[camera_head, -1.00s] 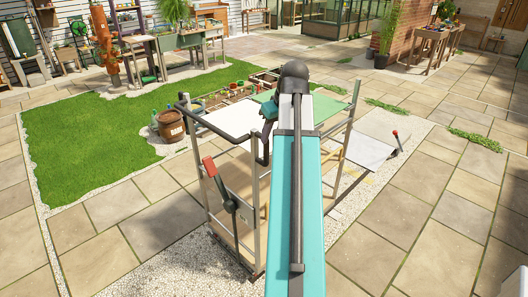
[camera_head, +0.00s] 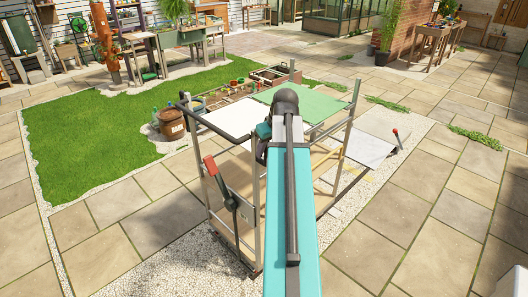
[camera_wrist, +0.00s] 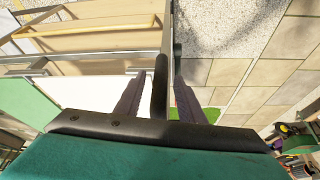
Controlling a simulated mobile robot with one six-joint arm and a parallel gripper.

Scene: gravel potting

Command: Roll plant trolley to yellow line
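The plant trolley (camera_head: 257,205) is a metal frame with wooden shelves and white and green top panels. It stands upright in front of me on the gravel and paving. Its dark handle bar (camera_head: 222,133) is on the near left side. In the wrist view, my gripper (camera_wrist: 160,82) is open, with a dark bar (camera_wrist: 160,92) of the trolley between its two fingers and gaps on both sides; contact is not visible. In the head view my arm mostly hides the gripper. Faint yellow marks (camera_head: 369,177) show on the ground right of the trolley, partly behind its frame.
A red-handled lever (camera_head: 211,168) is on the trolley's near side. A grey sloping plate (camera_head: 370,150) with another red-tipped lever (camera_head: 395,132) lies at right. A brown barrel (camera_head: 171,123) stands beyond the trolley at left, by the grass (camera_head: 90,140).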

